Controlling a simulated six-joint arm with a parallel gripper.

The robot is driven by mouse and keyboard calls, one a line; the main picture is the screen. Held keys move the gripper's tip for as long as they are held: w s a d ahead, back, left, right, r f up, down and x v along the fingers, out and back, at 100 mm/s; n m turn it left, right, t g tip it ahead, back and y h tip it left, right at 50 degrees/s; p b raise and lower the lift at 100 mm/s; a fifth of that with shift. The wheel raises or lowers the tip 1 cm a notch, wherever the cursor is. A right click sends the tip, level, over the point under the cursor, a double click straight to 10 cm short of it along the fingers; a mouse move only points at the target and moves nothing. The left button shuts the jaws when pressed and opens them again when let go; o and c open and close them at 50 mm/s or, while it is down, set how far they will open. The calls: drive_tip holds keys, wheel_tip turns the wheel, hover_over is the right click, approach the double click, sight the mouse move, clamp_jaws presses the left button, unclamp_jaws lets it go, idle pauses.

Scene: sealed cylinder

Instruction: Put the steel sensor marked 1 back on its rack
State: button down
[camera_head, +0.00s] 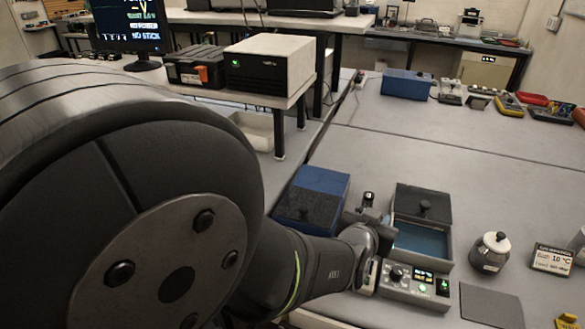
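My arm reaches across from the left, and my gripper (372,217) is at its far end, between the blue box and the open grey box. The wrist hides most of the fingers, so I cannot see whether they are open or hold anything. A small dark upright piece with a light mark (369,199) stands just beyond the gripper. It is too small to tell whether it is the steel sensor, its rack or part of the gripper. I can make out no number 1 anywhere.
A blue box (322,181) stands left of the gripper. Right of it are an open grey box (442,245) with a knobbed lid, a control unit (428,286), a white-lidded pot (490,254), a 10 °C display (552,260) and a dark pad (491,306).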

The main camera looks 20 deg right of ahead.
drive_tip(key=shift+w+a+f, duration=0.1)
drive_tip(key=shift+w+f, duration=0.5)
drive_tip(key=shift+f, duration=0.45)
drive_tip(key=shift+w+f, duration=0.6)
drive_tip(key=shift+f, duration=0.45)
drive_tip(key=shift+w+a+f, duration=0.1)
drive_tip(key=shift+w+f, duration=0.5)
drive_tip(key=shift+f, duration=0.45)
drive_tip(key=shift+f, duration=0.1)
drive_tip(key=c, duration=1.1)
unclamp_jaws()
drive_tip(key=shift+r, duration=0.2)
drive_tip(key=v, duration=1.2)
